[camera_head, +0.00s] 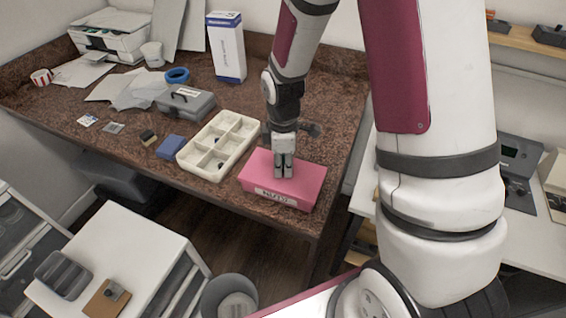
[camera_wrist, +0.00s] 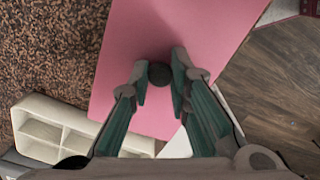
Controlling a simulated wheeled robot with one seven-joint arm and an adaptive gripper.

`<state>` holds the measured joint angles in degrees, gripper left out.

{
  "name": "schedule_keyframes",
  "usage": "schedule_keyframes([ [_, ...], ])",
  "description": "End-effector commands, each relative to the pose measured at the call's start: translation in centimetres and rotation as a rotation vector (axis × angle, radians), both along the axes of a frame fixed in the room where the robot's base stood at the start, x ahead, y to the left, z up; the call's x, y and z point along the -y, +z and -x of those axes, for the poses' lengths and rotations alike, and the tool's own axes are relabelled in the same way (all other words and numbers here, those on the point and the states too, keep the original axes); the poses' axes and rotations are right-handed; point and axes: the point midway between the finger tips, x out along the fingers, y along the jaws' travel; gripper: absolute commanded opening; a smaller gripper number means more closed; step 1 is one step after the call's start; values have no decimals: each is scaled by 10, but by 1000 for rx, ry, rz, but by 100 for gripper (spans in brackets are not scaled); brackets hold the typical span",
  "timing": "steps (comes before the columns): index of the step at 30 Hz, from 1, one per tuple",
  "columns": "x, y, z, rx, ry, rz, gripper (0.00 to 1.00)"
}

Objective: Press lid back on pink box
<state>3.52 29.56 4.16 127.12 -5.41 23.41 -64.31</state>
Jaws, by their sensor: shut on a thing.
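The pink box (camera_head: 285,201) stands near the front right corner of the brown speckled workbench, with a pale label on its front. Its flat pink lid (camera_head: 308,171) is on top, and I cannot make out a clear seam or gap between lid and box. My gripper (camera_head: 284,172) points straight down over the middle of the lid. In the wrist view the pink lid (camera_wrist: 190,28) fills the middle, and my gripper (camera_wrist: 160,76) is shut on a small dark round knob (camera_wrist: 159,74) on it. The fingers hide part of the knob.
A cream compartment tray (camera_head: 184,158) lies just left of the pink box. A grey toolbox (camera_head: 186,104), a blue block (camera_head: 171,147) and a tall white-blue carton (camera_head: 227,48) stand farther back. The bench's front edge is close to the box.

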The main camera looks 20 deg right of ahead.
Motion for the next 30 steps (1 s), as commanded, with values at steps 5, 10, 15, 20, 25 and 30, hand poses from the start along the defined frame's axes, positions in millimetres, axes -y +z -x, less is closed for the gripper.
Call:
schedule_keyframes([
  [5,0,-3,0,0,0,0,0],
  [10,0,-5,0,-1,0,0,0],
  [15,0,-7,0,-1,0,0,0],
  [20,0,-9,0,-1,0,0,24],
  [25,0,-9,0,-1,0,0,41],
  [30,0,-9,0,-1,0,0,48],
])
